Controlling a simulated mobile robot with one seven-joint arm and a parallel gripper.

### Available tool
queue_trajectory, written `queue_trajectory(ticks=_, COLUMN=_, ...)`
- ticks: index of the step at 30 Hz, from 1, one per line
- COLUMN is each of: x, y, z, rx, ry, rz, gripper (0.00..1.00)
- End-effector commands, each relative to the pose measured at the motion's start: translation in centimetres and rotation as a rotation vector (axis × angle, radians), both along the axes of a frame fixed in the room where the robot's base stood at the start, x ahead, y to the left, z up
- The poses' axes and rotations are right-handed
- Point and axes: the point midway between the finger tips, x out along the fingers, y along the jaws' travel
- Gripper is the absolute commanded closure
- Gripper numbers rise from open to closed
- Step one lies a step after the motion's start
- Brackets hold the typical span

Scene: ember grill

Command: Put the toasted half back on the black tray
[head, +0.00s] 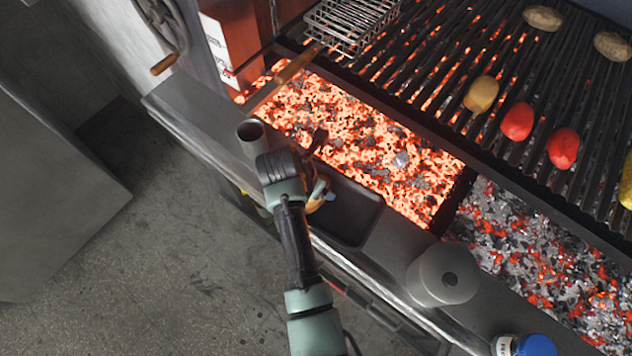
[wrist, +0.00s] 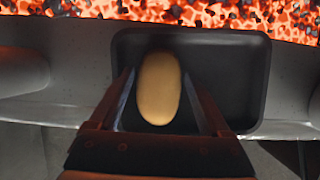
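The toasted half (wrist: 159,90), an oval tan piece, is between the fingers of my gripper (wrist: 160,75) in the wrist view. A narrow dark gap shows on each side of it, so the fingers look open around it rather than closed on it. Behind it is the black tray (wrist: 238,85), with the half over its left part, and it appears to lie in the tray. In the head view my gripper (head: 322,190) is low at the left end of the black tray (head: 358,215), and only a bit of the toasted half (head: 314,204) shows.
Glowing coals (head: 340,130) lie just beyond the tray. A grey cup (head: 251,134) stands to its left and a grey cylinder (head: 443,275) to its right on the ledge. The grill grate (head: 560,90) holds several foods. A wire basket (head: 350,22) rests at the back.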

Motion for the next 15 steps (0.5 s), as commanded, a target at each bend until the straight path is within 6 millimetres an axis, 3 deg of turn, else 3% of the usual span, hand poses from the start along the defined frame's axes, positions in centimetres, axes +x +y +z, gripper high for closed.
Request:
queue_trajectory(ticks=8, x=0.0, y=0.1, z=0.5, rx=0.0, ry=-0.001, rz=0.0, gripper=0.19)
queue_trajectory(ticks=15, x=-1.1, y=0.9, z=3.8, rx=0.002, ry=-0.005, rz=0.001, gripper=0.19)
